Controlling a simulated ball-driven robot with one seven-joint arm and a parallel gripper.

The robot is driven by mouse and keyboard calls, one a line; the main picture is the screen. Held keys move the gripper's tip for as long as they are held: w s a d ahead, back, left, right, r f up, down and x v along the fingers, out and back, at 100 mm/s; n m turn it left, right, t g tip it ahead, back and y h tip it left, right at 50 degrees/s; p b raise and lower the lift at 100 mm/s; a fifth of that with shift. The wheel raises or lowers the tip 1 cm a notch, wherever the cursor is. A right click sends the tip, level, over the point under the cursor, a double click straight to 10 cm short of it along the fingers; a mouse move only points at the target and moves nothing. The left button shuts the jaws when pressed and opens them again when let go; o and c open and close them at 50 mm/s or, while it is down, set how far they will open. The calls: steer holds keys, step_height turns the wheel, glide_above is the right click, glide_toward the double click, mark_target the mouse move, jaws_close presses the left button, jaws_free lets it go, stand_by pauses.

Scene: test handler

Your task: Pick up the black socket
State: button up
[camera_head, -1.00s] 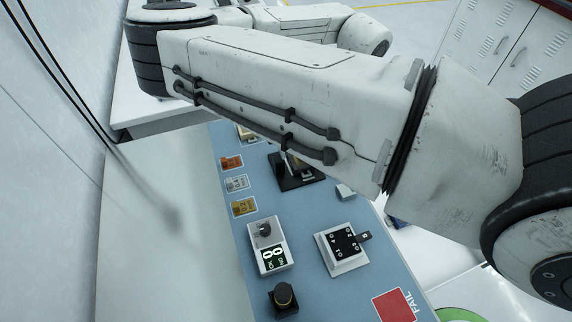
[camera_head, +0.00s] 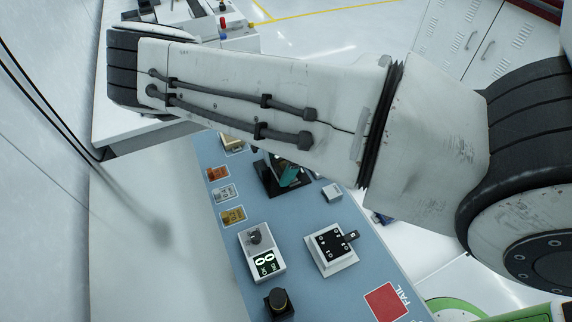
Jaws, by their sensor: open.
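I cannot tell for sure which item is the black socket. A square black piece with white markings and a side tab sits on a white square base (camera_head: 331,249) on the blue panel. Farther back, a black block (camera_head: 270,184) stands on the panel, with a teal part (camera_head: 289,174) at it, partly hidden by my arm. A black round knob-like piece (camera_head: 279,302) stands at the front edge of the view. My arm crosses the upper part of the picture, and my gripper does not show.
The blue panel (camera_head: 300,215) also carries a white box with a dial and display (camera_head: 262,252), a small white block (camera_head: 332,192), several small coloured labels along its left edge and a red FAIL square (camera_head: 385,302). A white cabinet (camera_head: 500,40) stands at the upper right.

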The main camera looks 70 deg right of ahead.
steer(key=shift+f, duration=0.2)
steer(key=c, duration=1.2)
steer(key=shift+r, duration=0.1)
